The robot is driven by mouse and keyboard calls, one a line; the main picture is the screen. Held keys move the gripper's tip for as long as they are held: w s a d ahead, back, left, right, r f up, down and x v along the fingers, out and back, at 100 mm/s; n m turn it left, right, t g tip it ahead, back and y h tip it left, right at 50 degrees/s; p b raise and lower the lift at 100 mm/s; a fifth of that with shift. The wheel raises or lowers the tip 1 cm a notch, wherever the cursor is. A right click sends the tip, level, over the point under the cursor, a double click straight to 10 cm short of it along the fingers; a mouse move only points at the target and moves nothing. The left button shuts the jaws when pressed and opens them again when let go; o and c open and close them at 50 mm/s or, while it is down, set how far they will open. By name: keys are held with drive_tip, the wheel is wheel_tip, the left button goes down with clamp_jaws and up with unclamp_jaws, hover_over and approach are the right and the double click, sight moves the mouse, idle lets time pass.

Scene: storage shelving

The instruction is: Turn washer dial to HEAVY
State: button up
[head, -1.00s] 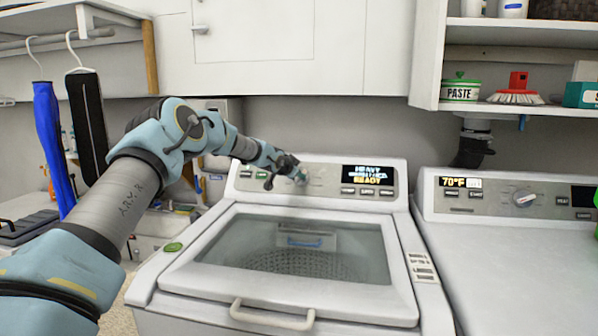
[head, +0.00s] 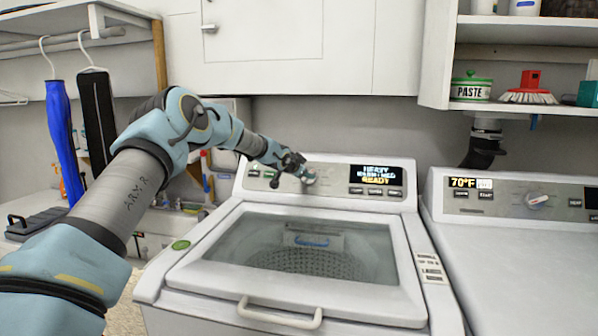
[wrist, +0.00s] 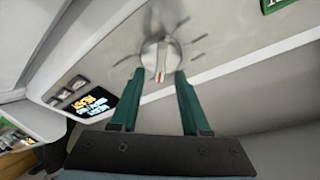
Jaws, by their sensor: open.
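The washer (head: 300,262) stands in the middle of the head view, its glass lid closed. Its dial (head: 308,178) is a pale knob on the grey control panel, left of the display. In the wrist view the dial (wrist: 160,58) is a round silver knob with a raised grip and a red mark, ringed by tick marks. The display (head: 376,175) shows HEAVY on its top line and READY at the bottom. My gripper (wrist: 159,72) is open, its two green fingers reaching toward the dial's lower edge, one on each side. I cannot tell whether they touch it.
A dryer (head: 520,225) with its own dial stands to the right. A white cabinet (head: 310,45) hangs above the washer. Hangers with blue and black items (head: 97,115) hang at left. A shelf at upper right holds a PASTE tin (head: 472,87) and a red brush (head: 529,88).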

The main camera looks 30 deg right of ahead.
drive_tip(key=b+v, duration=0.3)
drive_tip(key=v, duration=0.6)
drive_tip(key=shift+a, duration=0.2)
drive_tip(key=shift+s+r, duration=0.1)
drive_tip(key=shift+s, duration=0.05)
